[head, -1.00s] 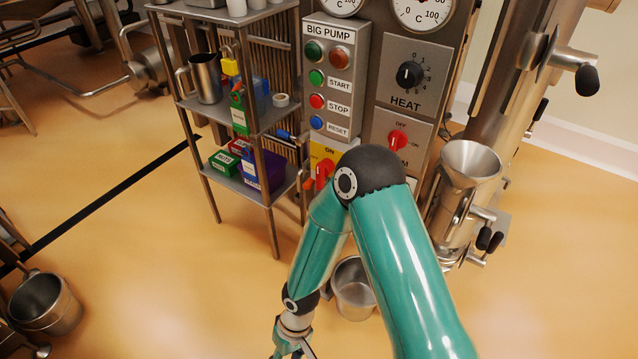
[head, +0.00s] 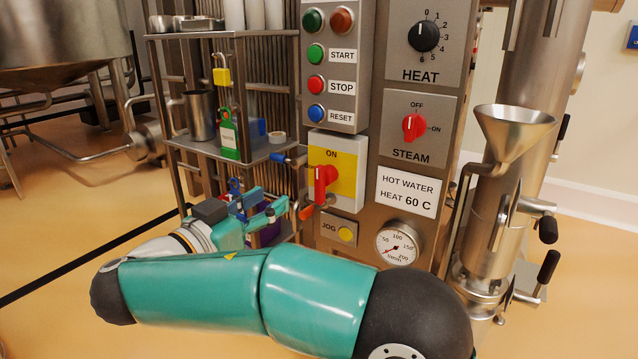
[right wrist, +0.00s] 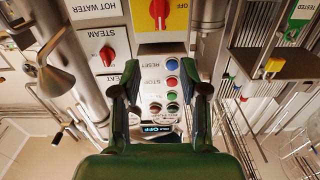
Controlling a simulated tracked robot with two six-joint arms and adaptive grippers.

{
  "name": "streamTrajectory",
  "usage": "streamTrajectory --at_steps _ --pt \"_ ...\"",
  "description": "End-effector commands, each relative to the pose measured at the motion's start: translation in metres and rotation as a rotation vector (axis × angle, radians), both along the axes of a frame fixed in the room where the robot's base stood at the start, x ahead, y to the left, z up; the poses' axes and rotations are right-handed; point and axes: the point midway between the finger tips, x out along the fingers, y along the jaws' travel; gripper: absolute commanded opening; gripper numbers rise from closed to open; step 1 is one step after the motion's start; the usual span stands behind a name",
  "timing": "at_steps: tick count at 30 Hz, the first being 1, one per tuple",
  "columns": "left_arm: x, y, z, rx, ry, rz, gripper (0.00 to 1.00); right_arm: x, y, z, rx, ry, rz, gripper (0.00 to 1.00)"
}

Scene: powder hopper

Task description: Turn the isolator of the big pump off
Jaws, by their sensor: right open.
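The big pump's isolator is a red handle (head: 321,184) on a yellow plate (head: 345,180) in a grey box, below the START, STOP and RESET buttons. The handle stands upright, towards the ON label above it. In the right wrist view, which is upside down, the red handle (right wrist: 159,12) shows at the top edge. My right gripper (head: 272,206) is open and empty, left of the isolator and apart from it. In the right wrist view its two fingers (right wrist: 168,90) are spread, with the button panel behind them. My left gripper is out of view.
A red STEAM switch (head: 414,127) and a black HEAT knob (head: 424,37) are on the panel to the right. A JOG button (head: 345,234) is below the isolator. A shelf rack (head: 270,152) stands left, behind my gripper. A steel funnel (head: 513,130) stands right.

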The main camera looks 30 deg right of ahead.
Motion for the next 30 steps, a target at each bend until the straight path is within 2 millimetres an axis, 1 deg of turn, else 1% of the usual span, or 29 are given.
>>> streamTrajectory --at_steps 5,15,21,25,30 --pt "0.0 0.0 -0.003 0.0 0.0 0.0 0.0 0.009 -0.025 -0.001 0.0 0.004 -0.004 0.44" --pt "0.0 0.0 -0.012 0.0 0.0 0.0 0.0 0.037 -0.093 -0.002 0.001 0.008 -0.005 0.44" --pt "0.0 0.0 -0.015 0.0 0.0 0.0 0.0 0.052 -0.127 -0.002 0.0 0.008 -0.003 0.44" --pt "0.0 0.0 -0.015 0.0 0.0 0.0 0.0 0.058 -0.141 -0.001 -0.001 0.009 -0.002 0.44" --pt "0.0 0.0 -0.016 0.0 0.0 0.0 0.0 0.062 -0.149 -0.001 -0.001 0.009 0.0 0.44"
